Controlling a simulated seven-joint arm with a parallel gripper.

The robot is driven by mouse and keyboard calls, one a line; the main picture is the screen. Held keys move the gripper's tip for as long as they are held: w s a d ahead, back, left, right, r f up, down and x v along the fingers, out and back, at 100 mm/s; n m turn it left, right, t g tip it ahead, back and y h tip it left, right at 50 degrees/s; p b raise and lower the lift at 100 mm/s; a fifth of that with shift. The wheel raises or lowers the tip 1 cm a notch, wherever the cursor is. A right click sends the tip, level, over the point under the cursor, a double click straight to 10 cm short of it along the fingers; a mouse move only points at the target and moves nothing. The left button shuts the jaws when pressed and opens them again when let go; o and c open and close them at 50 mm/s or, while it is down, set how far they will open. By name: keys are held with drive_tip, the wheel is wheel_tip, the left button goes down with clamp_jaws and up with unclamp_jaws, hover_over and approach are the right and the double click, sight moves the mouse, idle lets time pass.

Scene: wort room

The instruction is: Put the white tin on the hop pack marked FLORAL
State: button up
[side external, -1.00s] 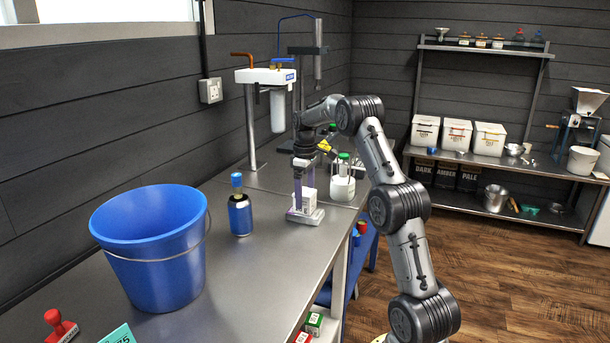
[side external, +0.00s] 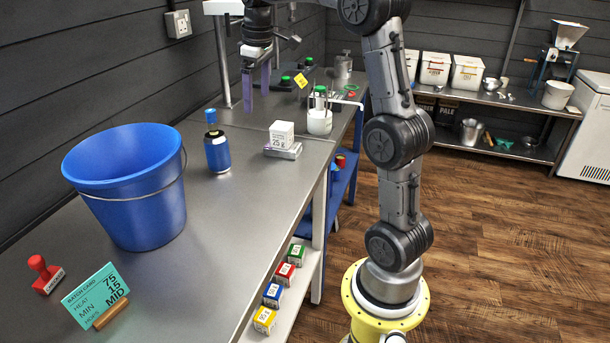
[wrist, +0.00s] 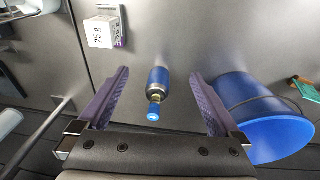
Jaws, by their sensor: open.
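The white tin (side external: 281,134), a small white block-shaped container with "25 g" print, sits on a flat pale pack (side external: 285,151) on the steel bench. The pack's marking is too small to read in the side view. In the wrist view the tin (wrist: 99,32) covers most of the pack, and a purple edge of the pack (wrist: 121,38) shows beside it. My gripper (side external: 257,88) is open and empty, raised above the bench, behind and left of the tin. In the wrist view my open fingers (wrist: 160,75) are apart from the tin.
A blue-labelled bottle (side external: 217,150) stands left of the tin, and a large blue bucket (side external: 128,185) is nearer the camera. A white green-capped container (side external: 319,120) stands just behind the tin. A batch card (side external: 96,296) and red stamp (side external: 44,273) are at the front.

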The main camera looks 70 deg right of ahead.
drive_tip(key=s+a+r+t, duration=0.15)
drive_tip(key=s+a, duration=0.25)
drive_tip(key=a, duration=0.5)
drive_tip(key=s+a+f+t, duration=0.1)
drive_tip(key=s+a+f, duration=0.2)
drive_tip(key=s+a, duration=0.4)
drive_tip(key=s+a+f+t, duration=0.1)
drive_tip(key=s+a+f, duration=0.3)
drive_tip(key=s+a, duration=0.3)
drive_tip(key=shift+s+f+t+y, duration=0.3)
drive_tip(key=shift+s+t+y, duration=0.1)
drive_tip(key=shift+s, duration=0.65)
